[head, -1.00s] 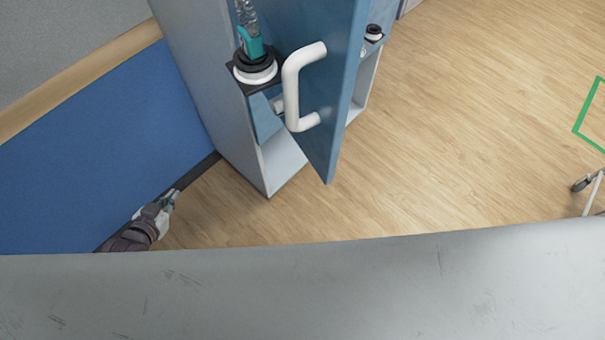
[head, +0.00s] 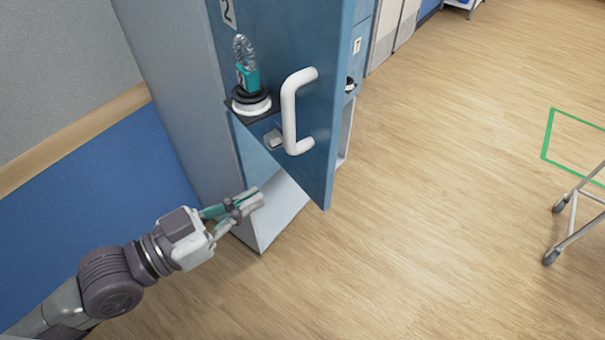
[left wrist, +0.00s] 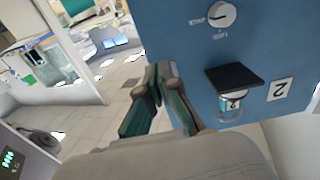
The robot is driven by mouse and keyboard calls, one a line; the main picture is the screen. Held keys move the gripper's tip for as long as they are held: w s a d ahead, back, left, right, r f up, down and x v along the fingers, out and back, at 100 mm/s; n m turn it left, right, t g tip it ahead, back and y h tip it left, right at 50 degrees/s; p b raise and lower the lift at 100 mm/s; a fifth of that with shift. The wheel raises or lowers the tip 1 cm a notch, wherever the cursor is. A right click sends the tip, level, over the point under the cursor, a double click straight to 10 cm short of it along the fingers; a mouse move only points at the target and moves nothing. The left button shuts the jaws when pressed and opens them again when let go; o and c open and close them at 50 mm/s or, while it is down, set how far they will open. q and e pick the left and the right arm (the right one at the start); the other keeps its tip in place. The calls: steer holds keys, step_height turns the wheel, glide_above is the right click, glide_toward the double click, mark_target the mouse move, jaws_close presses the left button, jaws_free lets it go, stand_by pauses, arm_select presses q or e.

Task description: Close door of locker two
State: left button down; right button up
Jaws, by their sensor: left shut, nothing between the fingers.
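The blue door (head: 325,120) of locker two stands ajar in the head view, with a white U-shaped handle (head: 290,112) and a number 2 label (head: 227,12). The pale locker body (head: 185,100) stands behind it. My left gripper (head: 256,198) is shut and empty, low and left of the door's bottom corner, in front of the locker's lower opening. In the left wrist view, its closed fingers (left wrist: 160,75) are beside a blue panel (left wrist: 180,40) with a round knob (left wrist: 221,15) and a 2 label (left wrist: 279,90). Contact cannot be told. My right gripper is out of view.
A dark bracket (head: 262,118) by the door carries a round black-and-white base and teal item (head: 247,75). A blue-and-grey wall (head: 80,170) is on the left. Wooden floor (head: 450,130) is open to the right, with a wheeled frame (head: 575,215).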

mark_target(315, 164)
arm_select(q)
steer(key=x, duration=0.4)
steer(key=p+x, duration=0.1)
steer(key=x, duration=0.3)
steer(key=shift+w+d+r, duration=0.15)
steer(key=shift+d+r, duration=0.05)
steer(key=shift+d, duration=0.1)
steer(key=shift+w+d+f, duration=0.15)
steer(key=shift+w+d, duration=0.2)
steer(key=shift+d, duration=0.15)
steer(key=shift+w+d+f, duration=0.1)
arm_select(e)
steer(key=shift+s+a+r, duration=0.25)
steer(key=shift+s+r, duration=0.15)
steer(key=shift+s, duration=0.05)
arm_select(q)
steer(key=shift+p, duration=0.3)
